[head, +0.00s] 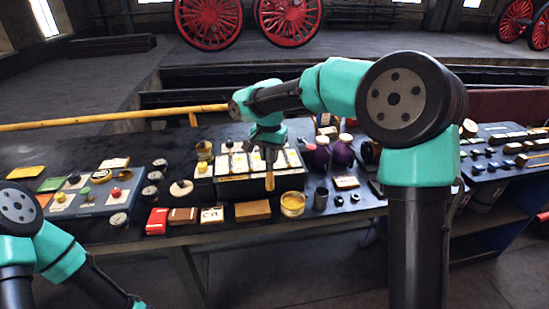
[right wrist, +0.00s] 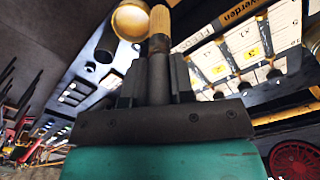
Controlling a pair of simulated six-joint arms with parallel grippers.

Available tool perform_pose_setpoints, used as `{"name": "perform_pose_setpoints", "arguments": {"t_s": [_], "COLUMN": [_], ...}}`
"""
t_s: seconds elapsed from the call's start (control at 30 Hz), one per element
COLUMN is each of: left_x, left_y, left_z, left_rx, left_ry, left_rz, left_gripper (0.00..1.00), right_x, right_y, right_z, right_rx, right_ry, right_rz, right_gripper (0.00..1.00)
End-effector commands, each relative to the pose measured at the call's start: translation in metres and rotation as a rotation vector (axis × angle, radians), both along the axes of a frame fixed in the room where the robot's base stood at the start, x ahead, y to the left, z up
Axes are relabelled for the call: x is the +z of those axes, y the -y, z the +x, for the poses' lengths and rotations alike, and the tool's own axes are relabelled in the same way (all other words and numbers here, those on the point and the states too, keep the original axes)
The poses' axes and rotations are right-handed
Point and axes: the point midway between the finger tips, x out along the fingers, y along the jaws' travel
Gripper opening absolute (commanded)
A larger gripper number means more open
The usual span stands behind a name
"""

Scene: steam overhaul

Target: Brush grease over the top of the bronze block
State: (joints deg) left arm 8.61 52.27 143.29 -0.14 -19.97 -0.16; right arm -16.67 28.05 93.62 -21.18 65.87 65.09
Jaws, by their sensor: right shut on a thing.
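My right gripper (head: 268,150) is shut on a brush (head: 269,178), which hangs upright with its tan bristle end down. The right wrist view shows the brush (right wrist: 159,45) between the fingers (right wrist: 157,85). An orange-brown block (head: 253,210), which looks like the bronze block, lies at the table's front edge, below the brush tip in the picture. The brush appears apart from it. A round tub of yellow grease (head: 293,204) stands right of the block. My left arm shows at the lower left, but its gripper is out of view.
Behind the brush is a dark rack with pale labelled cards (head: 235,163). Left of the block lie a CYL card (head: 212,215), a brown box (head: 183,216) and a red box (head: 157,221). Purple round flasks (head: 342,151) and a dark cup (head: 320,198) stand to the right.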

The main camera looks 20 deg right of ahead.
Motion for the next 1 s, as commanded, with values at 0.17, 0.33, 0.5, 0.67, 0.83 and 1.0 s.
{"name": "perform_pose_setpoints", "arguments": {"t_s": [0.17, 0.33, 0.5, 0.67, 0.83, 1.0], "left_x": [0.000, 0.000, 0.000, 0.000, 0.000, 0.000], "left_y": [0.000, 0.000, 0.000, 0.000, 0.000, 0.000], "left_z": [0.000, 0.000, 0.000, 0.000, 0.000, 0.000], "left_rx": [0.000, 0.000, 0.000, 0.000, 0.000, 0.000], "left_ry": [0.000, 0.000, 0.000, 0.000, 0.000, 0.000], "left_rz": [0.000, 0.000, 0.000, 0.000, 0.000, 0.000], "left_gripper": [0.89, 0.89, 0.89, 0.89, 0.89, 0.89], "right_x": [-0.001, -0.001, -0.001, -0.004, -0.016, -0.031], "right_y": [-0.003, -0.003, -0.003, -0.004, -0.006, -0.009], "right_z": [0.009, 0.010, 0.009, 0.009, 0.010, 0.011], "right_rx": [-0.116, -0.137, -0.136, -0.134, -0.130, -0.125], "right_ry": [0.000, 0.000, 0.000, 0.000, -0.002, -0.002], "right_rz": [0.000, 0.000, 0.000, -0.001, -0.002, -0.001], "right_gripper": [0.00, 0.00, 0.00, 0.00, 0.00, 0.00]}}
